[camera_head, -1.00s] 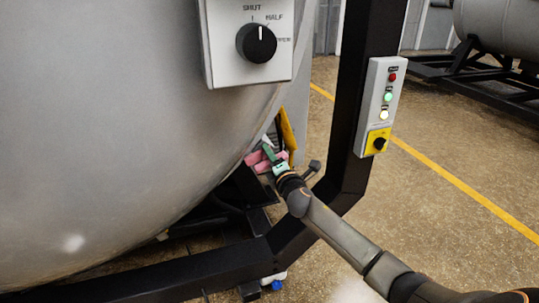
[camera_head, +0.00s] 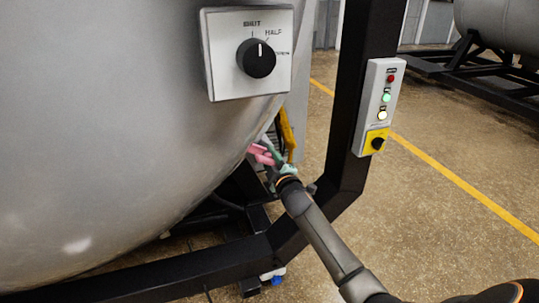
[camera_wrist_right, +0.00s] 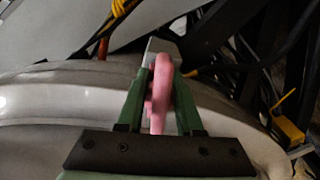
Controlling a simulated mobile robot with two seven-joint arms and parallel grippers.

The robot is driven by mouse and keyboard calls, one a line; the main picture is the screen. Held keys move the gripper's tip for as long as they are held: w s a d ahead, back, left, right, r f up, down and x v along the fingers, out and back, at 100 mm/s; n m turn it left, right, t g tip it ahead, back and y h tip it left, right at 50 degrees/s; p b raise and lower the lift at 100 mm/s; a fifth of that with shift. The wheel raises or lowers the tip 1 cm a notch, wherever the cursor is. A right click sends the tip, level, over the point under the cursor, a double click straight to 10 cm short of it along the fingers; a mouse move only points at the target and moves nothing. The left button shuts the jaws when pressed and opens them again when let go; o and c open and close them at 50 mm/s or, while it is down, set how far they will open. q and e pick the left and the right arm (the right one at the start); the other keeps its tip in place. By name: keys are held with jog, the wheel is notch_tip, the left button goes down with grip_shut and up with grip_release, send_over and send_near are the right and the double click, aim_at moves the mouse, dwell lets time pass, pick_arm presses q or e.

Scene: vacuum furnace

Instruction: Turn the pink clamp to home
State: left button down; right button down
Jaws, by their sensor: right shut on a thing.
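The pink clamp (camera_head: 261,154) sits low at the right edge of the big grey furnace vessel in the head view. In the right wrist view the pink clamp (camera_wrist_right: 160,95) stands between the two green fingers. My right gripper (camera_head: 270,165) is shut on it, and the same gripper fills the lower middle of the wrist view (camera_wrist_right: 158,92). A pale grey block (camera_wrist_right: 161,48) shows just beyond the fingertips. The gripper hides part of the clamp. My left gripper is not in view.
A black frame post (camera_head: 358,90) stands right of the clamp, carrying a button box (camera_head: 380,105). A dial panel (camera_head: 250,85) is on the vessel above. A yellow part (camera_head: 287,133) is close behind the gripper. Open floor lies to the right.

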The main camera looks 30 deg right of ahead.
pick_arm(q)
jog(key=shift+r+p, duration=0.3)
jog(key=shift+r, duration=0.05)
pick_arm(e)
jog(key=shift+m, duration=0.8)
jog(key=shift+f, duration=0.1)
jog(key=c, duration=0.8)
grip_release()
jog(key=shift+c, duration=0.2)
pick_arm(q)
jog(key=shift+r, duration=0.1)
pick_arm(e)
jog(key=shift+s, duration=0.1)
